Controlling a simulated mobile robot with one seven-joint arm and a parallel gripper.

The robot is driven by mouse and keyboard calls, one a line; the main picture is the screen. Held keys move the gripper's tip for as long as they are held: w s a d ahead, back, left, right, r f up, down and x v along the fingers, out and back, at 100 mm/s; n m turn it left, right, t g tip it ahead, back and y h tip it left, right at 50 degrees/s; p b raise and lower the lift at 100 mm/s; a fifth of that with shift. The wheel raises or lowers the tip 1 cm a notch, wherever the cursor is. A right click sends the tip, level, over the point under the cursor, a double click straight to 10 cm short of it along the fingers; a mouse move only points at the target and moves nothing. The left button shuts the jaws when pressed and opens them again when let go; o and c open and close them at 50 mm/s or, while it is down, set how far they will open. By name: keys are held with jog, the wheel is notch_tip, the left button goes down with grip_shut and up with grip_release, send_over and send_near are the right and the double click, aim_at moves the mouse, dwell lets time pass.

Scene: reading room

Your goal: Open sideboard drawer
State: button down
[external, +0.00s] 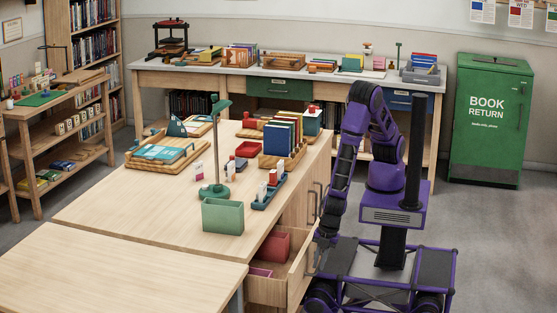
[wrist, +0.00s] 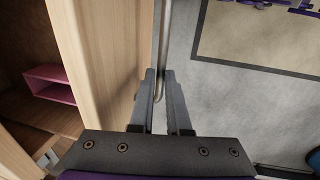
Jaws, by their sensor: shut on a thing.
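The sideboard (external: 120,205) is the light wood table-height unit in the middle of the external view. Its drawer (external: 262,289) stands pulled out at the right end, showing a red box (external: 276,245) and a pink item (external: 261,272) inside. In the wrist view the drawer front (wrist: 105,50) is a wooden panel, with a pink box (wrist: 50,84) in the open space left of it. My gripper (wrist: 158,72) is shut on the grey bar handle (wrist: 161,40) of the drawer.
The sideboard top holds a green bin (external: 222,216), a lamp (external: 214,190) and a book rack (external: 281,140). Another table (external: 110,275) is at front left. A green book return box (external: 490,120) stands at back right. Grey floor (external: 470,240) is clear at right.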

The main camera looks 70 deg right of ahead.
jog(key=s+b, duration=0.1)
jog(key=s, duration=1)
jog(key=shift+d, duration=0.1)
jog(key=c, duration=0.9)
grip_release()
jog(key=shift+r, duration=0.15)
jog(key=r+p, duration=0.2)
jog(key=r, duration=0.1)
jog(key=s+r+p, duration=0.1)
jog(key=r+p, duration=0.2)
jog(key=r, duration=0.1)
jog(key=s+r+p, duration=0.1)
jog(key=r+p, duration=0.1)
jog(key=r, duration=0.2)
jog(key=shift+s+r, duration=0.1)
jog(key=shift+r, duration=0.15)
